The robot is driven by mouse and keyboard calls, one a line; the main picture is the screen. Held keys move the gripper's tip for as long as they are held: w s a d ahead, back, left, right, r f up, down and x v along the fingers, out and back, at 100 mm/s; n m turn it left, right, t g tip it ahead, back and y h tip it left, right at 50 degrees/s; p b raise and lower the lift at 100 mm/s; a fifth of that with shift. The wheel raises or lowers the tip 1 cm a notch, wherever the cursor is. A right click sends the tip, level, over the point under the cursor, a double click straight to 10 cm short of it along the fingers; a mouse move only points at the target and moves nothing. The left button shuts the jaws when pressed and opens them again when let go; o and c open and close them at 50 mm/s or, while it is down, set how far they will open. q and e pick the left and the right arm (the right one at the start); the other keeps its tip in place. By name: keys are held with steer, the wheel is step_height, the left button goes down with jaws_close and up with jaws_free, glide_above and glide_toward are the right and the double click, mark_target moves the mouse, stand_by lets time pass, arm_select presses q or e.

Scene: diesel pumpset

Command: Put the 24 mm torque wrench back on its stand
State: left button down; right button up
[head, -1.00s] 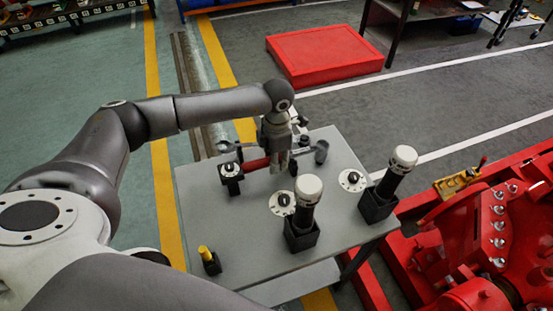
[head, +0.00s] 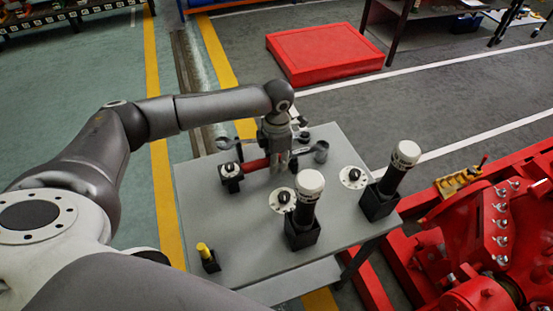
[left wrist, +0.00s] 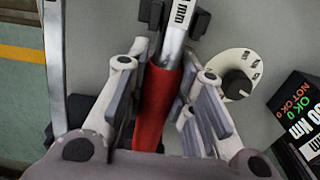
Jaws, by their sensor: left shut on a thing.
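The torque wrench (head: 256,164) has a red handle and lies across the far part of the grey table. In the left wrist view its red grip (left wrist: 157,103) leads into a bright metal shaft marked "mm"; the number is not fully readable. My left gripper (head: 279,160) is shut on the wrench at its red grip, from above. In the left wrist view the shaft passes between two black uprights of a stand (left wrist: 200,23). I cannot tell whether it rests on the stand's bottom. My right gripper is out of view.
Two white-capped black tools stand upright in black holders (head: 301,233) (head: 379,203) on the table (head: 250,262). Dials (head: 283,200) (head: 353,177) lie beside them. A yellow-topped piece (head: 206,256) is at the near left. Red machinery (head: 495,250) is to the right.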

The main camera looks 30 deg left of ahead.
arm_select(q)
steer(key=shift+f, duration=0.15)
steer(key=c, duration=1.3)
jaws_free()
steer(key=shift+o, duration=0.7)
step_height(320, 180, up, 12)
